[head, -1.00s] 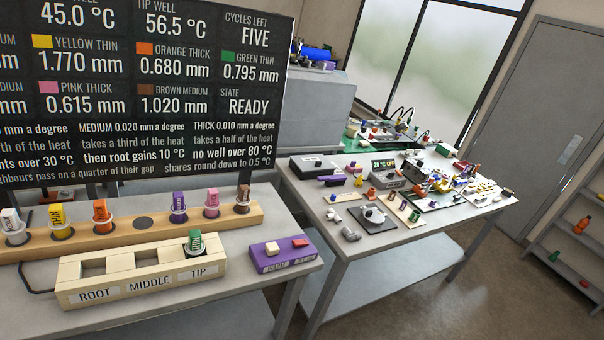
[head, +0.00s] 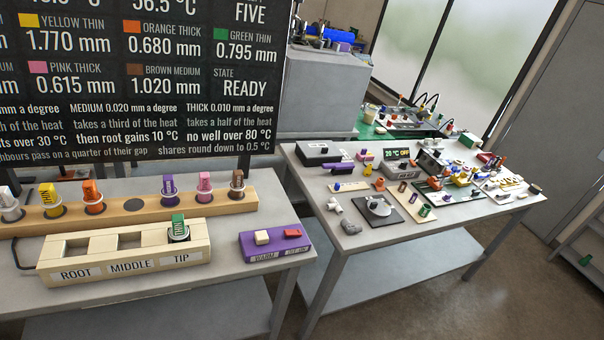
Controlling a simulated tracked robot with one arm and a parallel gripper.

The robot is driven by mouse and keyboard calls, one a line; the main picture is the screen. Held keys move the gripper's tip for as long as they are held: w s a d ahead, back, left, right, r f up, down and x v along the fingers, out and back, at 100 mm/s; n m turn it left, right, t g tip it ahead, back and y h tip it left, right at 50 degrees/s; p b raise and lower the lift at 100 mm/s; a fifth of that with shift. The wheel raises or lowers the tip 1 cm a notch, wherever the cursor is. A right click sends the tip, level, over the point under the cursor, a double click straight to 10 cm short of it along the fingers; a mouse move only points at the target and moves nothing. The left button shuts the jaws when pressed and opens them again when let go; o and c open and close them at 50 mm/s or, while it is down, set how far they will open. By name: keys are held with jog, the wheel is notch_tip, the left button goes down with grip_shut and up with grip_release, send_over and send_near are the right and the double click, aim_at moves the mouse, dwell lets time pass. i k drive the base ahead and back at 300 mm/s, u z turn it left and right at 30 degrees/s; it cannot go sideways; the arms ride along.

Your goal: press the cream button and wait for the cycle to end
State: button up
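The cream button (head: 262,237) sits on the left of a purple box (head: 276,246) at the right end of the near table. A red button (head: 292,233) is beside it on the same box. The label under the cream button looks like "WARM". A pale wooden block (head: 124,255) marked ROOT, MIDDLE and TIP stands left of the box. Its TIP well holds a green piece (head: 179,227); the other two wells look empty. The dark display board (head: 140,80) reads STATE READY and FIVE. My gripper is not in view.
A wooden rack (head: 133,205) behind the block holds several coloured labelled pieces and one empty hole. A second table (head: 340,258) to the right carries many small tools and parts. The near table's front strip is clear.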

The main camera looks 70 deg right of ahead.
aim_at(262, 237)
jog(key=z, duration=1.3)
jog(key=i, duration=1)
